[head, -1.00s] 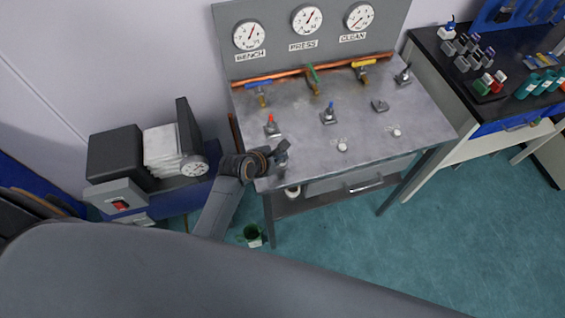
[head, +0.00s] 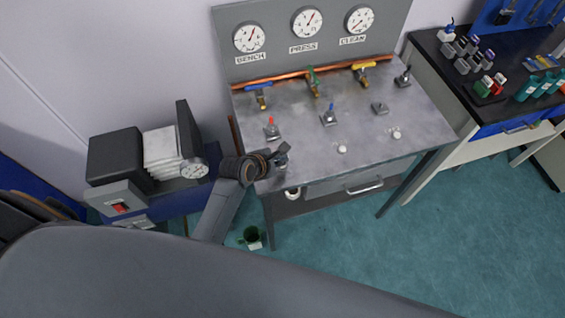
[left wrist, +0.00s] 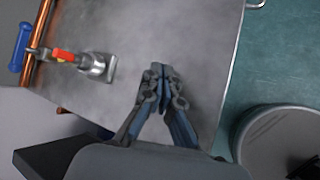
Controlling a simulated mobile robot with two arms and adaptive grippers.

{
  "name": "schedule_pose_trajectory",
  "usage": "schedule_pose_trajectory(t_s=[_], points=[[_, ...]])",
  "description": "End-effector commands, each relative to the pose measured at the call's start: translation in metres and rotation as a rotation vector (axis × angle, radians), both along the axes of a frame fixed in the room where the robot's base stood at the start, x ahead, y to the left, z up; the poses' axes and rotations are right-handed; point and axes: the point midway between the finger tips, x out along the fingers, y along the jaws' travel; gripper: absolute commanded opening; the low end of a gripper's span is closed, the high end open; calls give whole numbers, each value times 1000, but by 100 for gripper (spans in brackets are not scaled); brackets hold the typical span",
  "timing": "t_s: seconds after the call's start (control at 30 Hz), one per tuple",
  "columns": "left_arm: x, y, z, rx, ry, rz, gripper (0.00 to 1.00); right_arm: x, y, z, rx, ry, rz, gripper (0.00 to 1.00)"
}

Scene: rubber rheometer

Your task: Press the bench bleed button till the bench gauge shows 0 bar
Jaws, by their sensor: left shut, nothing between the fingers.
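The bench gauge (head: 249,37) is the left dial on the upright panel, above the BENCH label. Its needle points up and right, but the scale is too small to read. My left gripper (head: 282,153) is at the front left corner of the grey metal bench (head: 308,165). In the left wrist view its fingers (left wrist: 160,72) are together and empty over the bench top. No bench bleed button shows; the gripper may cover it. Two white round buttons, a middle one (head: 342,149) and a right one (head: 396,134), are in plain sight. My right gripper is not in view.
A red-tipped lever (head: 271,129) stands just behind the gripper; it also shows in the left wrist view (left wrist: 65,55). A blue-tipped lever (head: 329,116) stands further right. Valves sit along the copper pipe (head: 290,77). A black machine (head: 116,158) stands left of the bench.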

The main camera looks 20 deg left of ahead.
Motion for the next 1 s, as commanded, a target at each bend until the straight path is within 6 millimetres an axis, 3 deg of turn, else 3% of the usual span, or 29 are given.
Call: schedule_pose_trajectory(t_s=[1.0], points=[[0,0,-8,0,0,0,0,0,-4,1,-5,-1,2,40]])
